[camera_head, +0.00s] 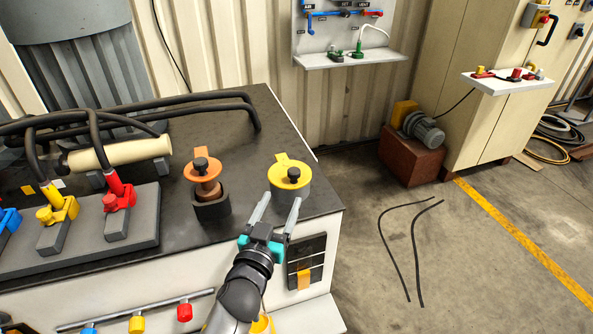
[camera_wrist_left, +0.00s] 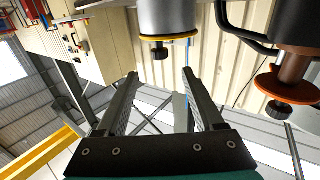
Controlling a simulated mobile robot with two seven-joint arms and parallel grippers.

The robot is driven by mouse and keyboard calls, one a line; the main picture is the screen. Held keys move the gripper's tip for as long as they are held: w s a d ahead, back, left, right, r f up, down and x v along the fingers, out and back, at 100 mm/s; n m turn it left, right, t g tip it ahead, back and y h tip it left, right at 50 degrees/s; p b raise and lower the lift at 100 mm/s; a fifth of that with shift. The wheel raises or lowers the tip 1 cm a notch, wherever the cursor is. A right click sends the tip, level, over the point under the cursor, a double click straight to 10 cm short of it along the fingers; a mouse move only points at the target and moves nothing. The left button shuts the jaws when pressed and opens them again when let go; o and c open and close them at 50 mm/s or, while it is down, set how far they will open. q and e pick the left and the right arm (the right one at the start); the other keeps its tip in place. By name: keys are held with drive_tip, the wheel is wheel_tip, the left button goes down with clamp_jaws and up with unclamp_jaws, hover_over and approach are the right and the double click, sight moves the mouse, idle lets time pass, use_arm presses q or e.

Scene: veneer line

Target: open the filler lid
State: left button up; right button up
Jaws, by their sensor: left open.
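A yellow lid (camera_head: 278,183) with a black knob (camera_head: 294,174) sits flat and closed on a short grey cylinder (camera_head: 291,194) near the bench's right edge. My left gripper (camera_head: 280,203) is open and empty just in front of it, its two fingers pointing towards it. In the left wrist view, which looks upside down, the yellow lid's rim (camera_wrist_left: 169,37) and the knob (camera_wrist_left: 160,53) show beyond and between the open fingertips (camera_wrist_left: 160,74), apart from them. My right gripper is not in view.
An orange cap with a black knob (camera_head: 203,173) stands left of the yellow lid, on a dark holder. It also shows in the left wrist view (camera_wrist_left: 285,86). Black hoses (camera_head: 180,99) and red and yellow levers crowd the bench's left.

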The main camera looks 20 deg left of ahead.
sight(292, 176)
use_arm(q)
drive_tip(key=w+b, duration=0.1)
drive_tip(key=w, duration=1)
drive_tip(key=shift+w, duration=0.15)
clamp_jaws()
idle(0.4)
idle(0.8)
